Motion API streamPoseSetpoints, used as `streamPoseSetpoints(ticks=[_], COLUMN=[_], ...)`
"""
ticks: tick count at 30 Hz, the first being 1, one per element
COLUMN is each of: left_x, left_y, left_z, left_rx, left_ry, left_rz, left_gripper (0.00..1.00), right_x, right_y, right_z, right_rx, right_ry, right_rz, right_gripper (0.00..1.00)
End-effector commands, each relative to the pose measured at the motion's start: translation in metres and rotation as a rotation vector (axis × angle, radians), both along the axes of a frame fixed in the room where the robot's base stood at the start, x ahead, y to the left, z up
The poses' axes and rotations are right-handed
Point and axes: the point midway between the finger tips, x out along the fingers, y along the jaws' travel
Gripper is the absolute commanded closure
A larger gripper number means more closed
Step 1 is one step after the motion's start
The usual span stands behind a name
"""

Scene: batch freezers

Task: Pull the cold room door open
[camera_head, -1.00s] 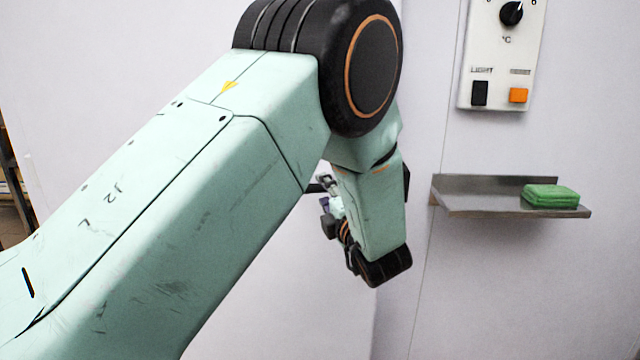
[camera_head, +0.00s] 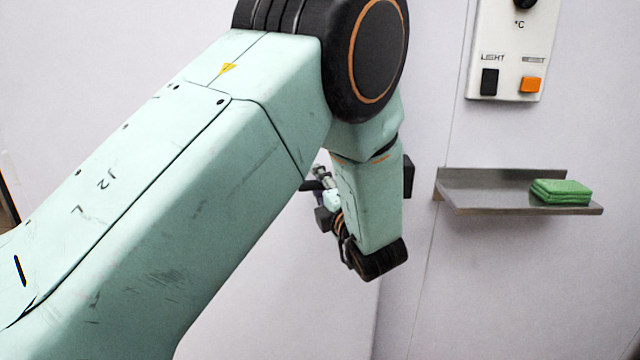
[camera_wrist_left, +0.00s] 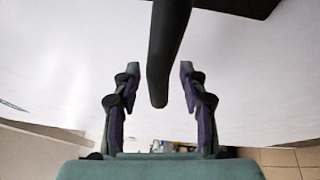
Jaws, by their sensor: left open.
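The cold room door (camera_head: 110,50) is a plain pale panel behind my left arm in the head view; I see no open gap at its edge. Its handle, a dark bar (camera_wrist_left: 165,50), hangs into the left wrist view from the top. My left gripper (camera_wrist_left: 160,74) is open, with one finger on each side of the bar and clear space between each finger and the bar. In the head view my left gripper (camera_head: 322,180) is small and partly hidden behind my forearm. My right gripper is in neither view.
Right of the door, a metal shelf (camera_head: 480,190) sticks out from the wall with green folded pads (camera_head: 561,191) on it. A white control box (camera_head: 507,60) with a knob and switches is above. My left arm covers much of the door.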

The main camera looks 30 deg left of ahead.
Motion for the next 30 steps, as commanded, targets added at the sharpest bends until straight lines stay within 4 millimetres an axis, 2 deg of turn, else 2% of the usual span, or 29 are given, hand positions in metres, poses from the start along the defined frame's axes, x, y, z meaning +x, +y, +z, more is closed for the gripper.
streamPoseSetpoints(ticks=[4,19,30], left_x=[-0.0006,0.0006,0.0007], left_y=[-0.0007,0.0002,0.0011], left_z=[0.0,-0.0001,-0.0007], left_rx=[0.0,0.001,0.0], left_ry=[0.0,0.001,0.002], left_rz=[0.0,-0.001,0.001], left_gripper=[0.58,1.0,1.0], right_x=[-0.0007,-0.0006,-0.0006], right_y=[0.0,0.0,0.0], right_z=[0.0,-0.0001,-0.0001], right_rx=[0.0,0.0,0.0], right_ry=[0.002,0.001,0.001], right_rz=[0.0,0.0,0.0], right_gripper=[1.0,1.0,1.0])
